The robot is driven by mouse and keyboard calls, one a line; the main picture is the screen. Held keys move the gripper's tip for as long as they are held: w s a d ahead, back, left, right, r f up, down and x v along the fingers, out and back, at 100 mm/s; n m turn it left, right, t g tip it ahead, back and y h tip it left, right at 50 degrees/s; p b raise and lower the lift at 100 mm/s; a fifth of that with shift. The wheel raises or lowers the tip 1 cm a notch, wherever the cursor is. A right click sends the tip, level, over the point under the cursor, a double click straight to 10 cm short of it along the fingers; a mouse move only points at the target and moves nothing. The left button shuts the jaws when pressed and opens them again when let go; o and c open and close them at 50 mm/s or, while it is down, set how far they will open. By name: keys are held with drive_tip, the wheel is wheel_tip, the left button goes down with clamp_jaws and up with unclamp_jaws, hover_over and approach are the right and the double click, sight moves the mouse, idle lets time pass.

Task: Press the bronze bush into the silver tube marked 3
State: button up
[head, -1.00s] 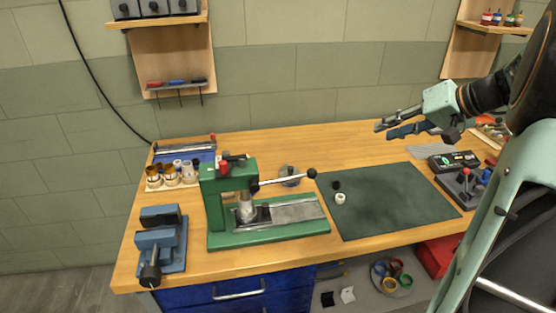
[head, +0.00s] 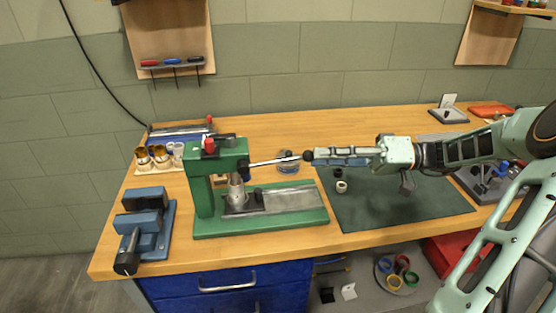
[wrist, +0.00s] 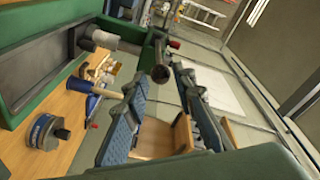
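The green press (head: 205,195) stands on the bench, its lever (head: 275,161) reaching right to a black knob (head: 308,156). A silver tube (head: 236,193) stands upright under the press ram; no mark on it is readable. I cannot make out the bronze bush there. My gripper (head: 318,157) is level beside the lever's end, its fingertips at the knob. In the wrist view my gripper (wrist: 160,82) has its two fingers apart, with the black knob (wrist: 160,73) at the opening between the tips. I see no grip on it.
A rack of gold-coloured and silver parts (head: 158,156) stands behind the blue vise (head: 146,230) at left. A round tin (head: 287,163) sits behind the lever.

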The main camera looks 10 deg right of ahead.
sight(276, 162)
drive_tip(key=w+a, duration=0.1)
drive_tip(key=a, duration=0.9)
drive_tip(key=shift+w+a, duration=0.2)
drive_tip(key=shift+a, duration=0.2)
clamp_jaws()
